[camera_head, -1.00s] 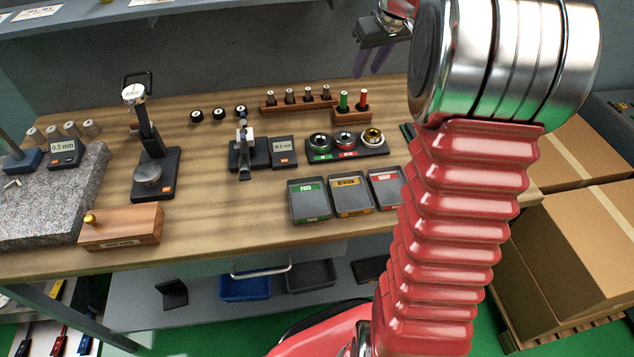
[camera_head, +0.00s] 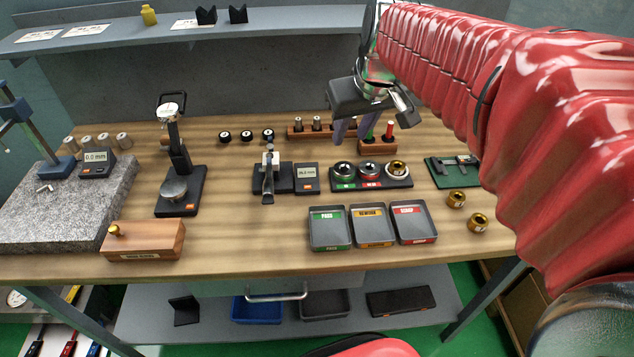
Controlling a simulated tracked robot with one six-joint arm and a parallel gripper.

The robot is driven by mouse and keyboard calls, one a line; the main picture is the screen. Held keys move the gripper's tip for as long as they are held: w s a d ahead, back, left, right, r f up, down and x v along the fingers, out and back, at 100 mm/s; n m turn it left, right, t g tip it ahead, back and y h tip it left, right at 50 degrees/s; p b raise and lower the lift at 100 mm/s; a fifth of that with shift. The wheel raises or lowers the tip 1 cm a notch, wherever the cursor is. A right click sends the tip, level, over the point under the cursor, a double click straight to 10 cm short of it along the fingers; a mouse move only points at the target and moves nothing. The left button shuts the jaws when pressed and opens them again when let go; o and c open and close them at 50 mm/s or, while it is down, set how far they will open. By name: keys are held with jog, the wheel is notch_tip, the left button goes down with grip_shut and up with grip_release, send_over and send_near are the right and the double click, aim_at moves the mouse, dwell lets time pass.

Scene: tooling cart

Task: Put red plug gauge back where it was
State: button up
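The red plug gauge (camera_head: 390,128) stands upright at the right of a small wooden block (camera_head: 377,149) towards the back of the bench. A green plug gauge (camera_head: 371,131) stands to its left in the same block, partly covered by my gripper. My gripper (camera_head: 351,133) points down with its two purple fingers apart and nothing visible between them. In the picture it is just left of the green gauge and overlaps it. Its exact height and distance from the block are hard to tell. The red gauge is outside the fingers.
A longer wooden rack (camera_head: 296,132) with several dark pins is behind my gripper. A tray of ring gauges (camera_head: 371,185) lies in front of the block. Three sorting bins (camera_head: 330,247) are nearer the front edge.

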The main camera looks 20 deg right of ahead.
jog(key=s+a+f, duration=0.3)
jog(key=s+a, duration=0.1)
jog(key=s, duration=0.4)
jog(key=s+a+f, duration=0.2)
jog(key=s+a, duration=0.3)
jog(key=s, duration=0.2)
jog(key=shift+s+f+t, duration=0.35)
jog(key=shift+f+t, duration=0.05)
jog(key=shift+a, duration=0.1)
